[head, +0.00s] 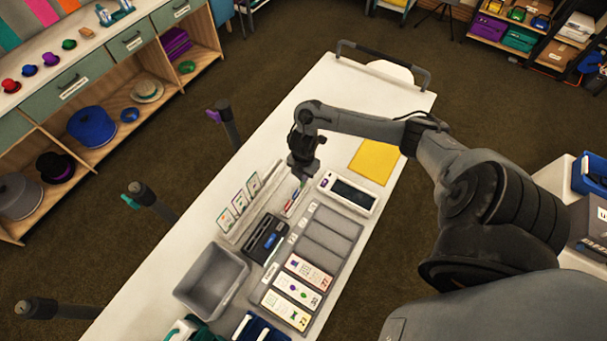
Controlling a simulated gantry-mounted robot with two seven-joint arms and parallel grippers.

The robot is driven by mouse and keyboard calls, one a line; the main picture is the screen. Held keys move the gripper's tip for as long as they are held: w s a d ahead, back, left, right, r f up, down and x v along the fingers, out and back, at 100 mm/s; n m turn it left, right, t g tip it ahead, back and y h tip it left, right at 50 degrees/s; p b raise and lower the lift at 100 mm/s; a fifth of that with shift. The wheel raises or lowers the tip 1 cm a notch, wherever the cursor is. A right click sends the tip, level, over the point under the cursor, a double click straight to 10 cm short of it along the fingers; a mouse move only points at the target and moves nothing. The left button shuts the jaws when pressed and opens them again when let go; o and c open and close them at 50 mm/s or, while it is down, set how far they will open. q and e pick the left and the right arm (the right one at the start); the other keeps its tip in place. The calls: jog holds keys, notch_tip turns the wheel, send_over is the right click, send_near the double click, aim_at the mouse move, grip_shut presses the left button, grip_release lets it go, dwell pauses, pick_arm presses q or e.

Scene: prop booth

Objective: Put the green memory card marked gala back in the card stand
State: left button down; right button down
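My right gripper (303,180) points down over the middle of the white table, between the white picture-card rack and a white device with a dark screen. Its fingers are small and dark here, so I cannot tell whether they are open or shut. Just below it are small coloured pieces (292,206) on a pale holder, partly hidden by the gripper. I cannot read any "gala" marking or pick out the green memory card for sure. The white rack (234,237) holds three upright picture cards (239,203). I cannot tell which holder is the card stand. My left gripper is out of view.
A grey tray (335,220) has empty slots and several printed cards (297,289). A white device (347,194), a black case (265,239), a grey bin (212,283) and a yellow sheet (373,162) lie around. The table's far end (340,85) is clear.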

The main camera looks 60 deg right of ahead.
jog(key=shift+f, duration=0.2)
jog(key=shift+f+b, duration=0.7)
jog(key=shift+f, duration=0.15)
jog(key=shift+f, duration=0.1)
jog(key=c, duration=1.2)
grip_release()
jog(key=shift+r, duration=0.6)
notch_tip(320, 180, up, 8)
jog(key=p, duration=0.3)
jog(key=shift+r+p, duration=0.3)
jog(key=shift+r, duration=0.55)
